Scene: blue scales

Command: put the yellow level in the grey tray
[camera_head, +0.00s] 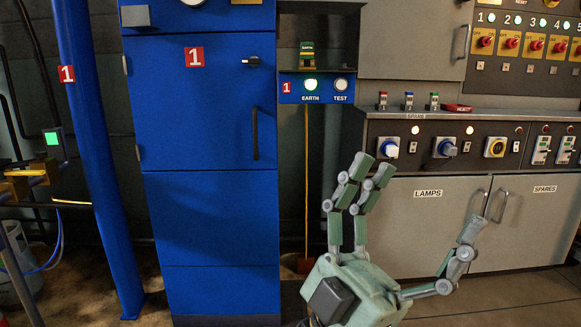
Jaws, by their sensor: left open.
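My left gripper (420,195) rises from the bottom, right of the middle. Its two fingers on the left and single finger on the right are spread wide, with nothing between them. A yellow piece (24,172) lies on a dark stand at the far left edge, partly cut off; I cannot tell if it is the yellow level. My gripper is far to the right of it. I cannot make out a grey tray. My right gripper is not in view.
A blue cabinet (210,225) and a slanted blue post (95,160) stand left of my gripper. A yellow rod (307,180) stands upright in the gap. Grey cupboards (420,235) are behind my gripper, under a ledge with small coloured items (408,101). Floor shows lower right.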

